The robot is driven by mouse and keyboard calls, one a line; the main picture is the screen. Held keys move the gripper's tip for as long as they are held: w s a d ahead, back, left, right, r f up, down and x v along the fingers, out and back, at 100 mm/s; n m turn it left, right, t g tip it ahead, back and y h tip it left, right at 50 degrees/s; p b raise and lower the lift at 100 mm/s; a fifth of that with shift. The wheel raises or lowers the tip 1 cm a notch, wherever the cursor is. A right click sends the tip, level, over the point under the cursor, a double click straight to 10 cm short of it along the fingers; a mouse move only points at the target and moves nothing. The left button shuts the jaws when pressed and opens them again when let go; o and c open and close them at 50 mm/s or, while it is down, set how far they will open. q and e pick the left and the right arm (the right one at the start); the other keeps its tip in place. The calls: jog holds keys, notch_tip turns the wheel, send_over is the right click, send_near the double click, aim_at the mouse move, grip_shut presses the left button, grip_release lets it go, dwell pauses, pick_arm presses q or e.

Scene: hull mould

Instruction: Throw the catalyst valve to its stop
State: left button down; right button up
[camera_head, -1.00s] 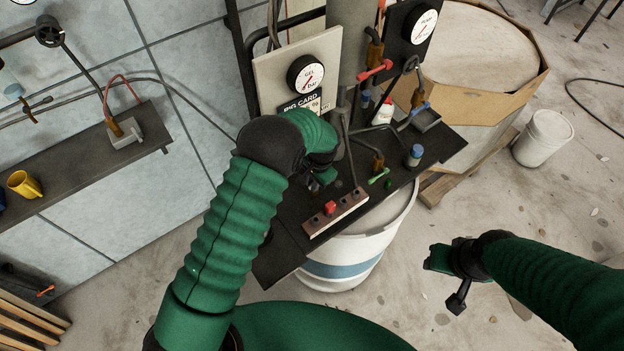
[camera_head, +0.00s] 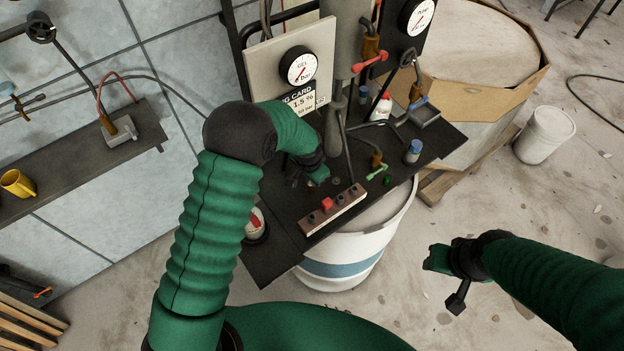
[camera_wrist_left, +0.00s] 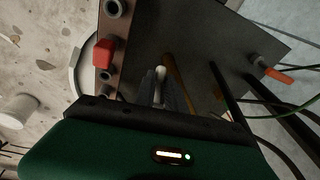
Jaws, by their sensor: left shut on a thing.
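My left gripper (camera_head: 318,176) is low over the black bench plate (camera_head: 283,205), behind the brown strip with the red block. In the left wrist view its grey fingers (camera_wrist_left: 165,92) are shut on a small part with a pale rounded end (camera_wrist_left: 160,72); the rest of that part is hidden. I cannot tell which valve is the catalyst valve. An orange handle (camera_wrist_left: 278,69) shows apart from the fingers in the left wrist view. My right gripper (camera_head: 450,270) hangs over the floor, apart from the bench.
The brown strip (camera_head: 335,210) carries the red block (camera_head: 327,204). A gauge panel (camera_head: 285,68) and upright pipes crowd the back. A blue-capped bottle (camera_head: 413,151) stands to the right. A white drum (camera_head: 345,262) is under the bench.

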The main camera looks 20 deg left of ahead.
pick_arm(q)
jog(key=t+h+b, duration=0.1)
jog(key=b, duration=0.1)
jog(key=f+t+h+b, duration=0.1)
jog(key=t+b, duration=0.1)
jog(key=t+h+b, duration=0.1)
jog(key=b, duration=0.1)
jog(key=shift+w+d+f+n, duration=0.25)
jog(key=shift+w+f+n, duration=0.05)
jog(key=shift+w+f, duration=0.1)
jog(key=shift+w+f+t+h+b, duration=0.2)
jog(key=shift+t+h+b, duration=0.5)
jog(key=shift+t+b, duration=0.45)
jog(key=shift+w+d+r+t+h+b, duration=0.1)
jog(key=shift+d+r+t+h+b, duration=0.2)
jog(key=shift+b, duration=0.35)
jog(key=shift+a, duration=0.15)
jog(key=shift+w+r+t, duration=0.1)
jog(key=shift+t, duration=0.15)
